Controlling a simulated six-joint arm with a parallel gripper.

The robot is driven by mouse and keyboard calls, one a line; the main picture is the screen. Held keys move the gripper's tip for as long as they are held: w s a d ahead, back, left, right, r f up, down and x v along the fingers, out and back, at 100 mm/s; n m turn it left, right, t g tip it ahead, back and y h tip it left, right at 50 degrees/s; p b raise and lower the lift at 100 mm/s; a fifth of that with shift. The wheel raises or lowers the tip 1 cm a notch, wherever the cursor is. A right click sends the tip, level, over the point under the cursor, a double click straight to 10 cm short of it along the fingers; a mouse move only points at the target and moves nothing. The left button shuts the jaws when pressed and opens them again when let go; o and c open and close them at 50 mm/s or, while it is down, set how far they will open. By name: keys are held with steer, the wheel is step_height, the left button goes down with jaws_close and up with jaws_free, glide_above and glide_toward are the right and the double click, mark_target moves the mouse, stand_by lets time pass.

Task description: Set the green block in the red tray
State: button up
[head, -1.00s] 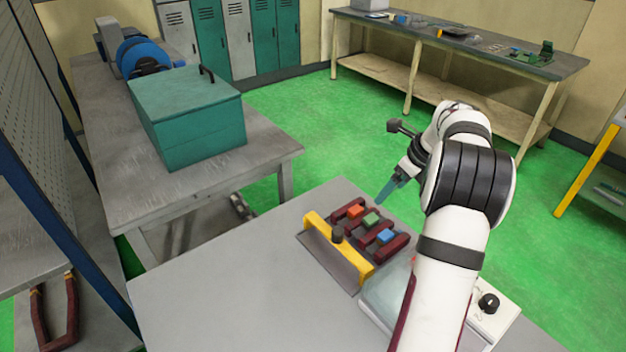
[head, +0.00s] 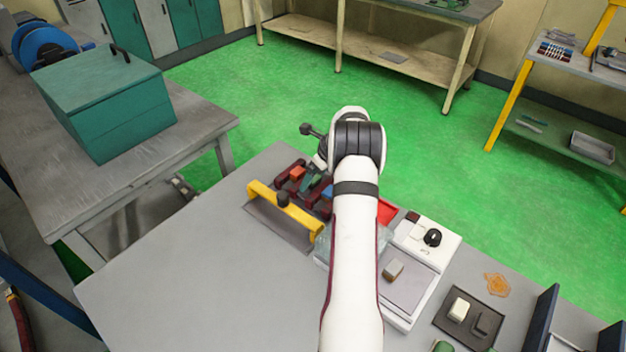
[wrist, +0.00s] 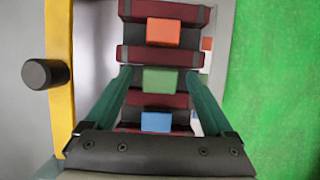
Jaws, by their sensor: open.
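The green block (wrist: 160,80) sits in a dark red slotted rack, between an orange block (wrist: 163,32) and a blue block (wrist: 156,122). My gripper (wrist: 159,74) is open, with one teal finger on each side of the green block in the wrist view. I cannot tell whether the fingers touch it. In the head view my arm partly hides the rack and blocks. A bright red piece (head: 387,211), perhaps the red tray, shows just right of my arm; most of it is hidden.
A yellow bar with a black knob (head: 283,200) stands along the rack's left side. A white device with a black dial (head: 432,238) is right of my arm, with a small block (head: 393,270) on its plate. The grey tabletop (head: 190,285) at left is clear.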

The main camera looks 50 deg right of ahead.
jaws_close()
stand_by(0.3)
steer(key=shift+r, duration=0.55)
step_height(320, 180, up, 3)
steer(key=s+d+r, duration=0.2)
steer(key=s+r, duration=0.5)
steer(key=s, duration=0.5)
steer(key=s+d+f+m+g, duration=0.1)
steer(key=s+f+m+g, duration=0.25)
steer(key=s, duration=1.35)
steer(key=shift+m+t+h, duration=0.35)
steer(key=shift+m+h, duration=0.05)
steer(key=shift+m, duration=0.15)
steer(key=w+f, duration=0.2)
steer(key=w, duration=0.1)
steer(key=w+d+f, duration=0.1)
steer(key=w+f, duration=0.1)
steer(key=w, duration=0.2)
steer(key=w+f, duration=0.3)
steer(key=w, duration=0.1)
steer(key=shift+d, duration=0.3)
steer(key=shift+w+f, duration=0.1)
steer(key=shift+f, duration=1.8)
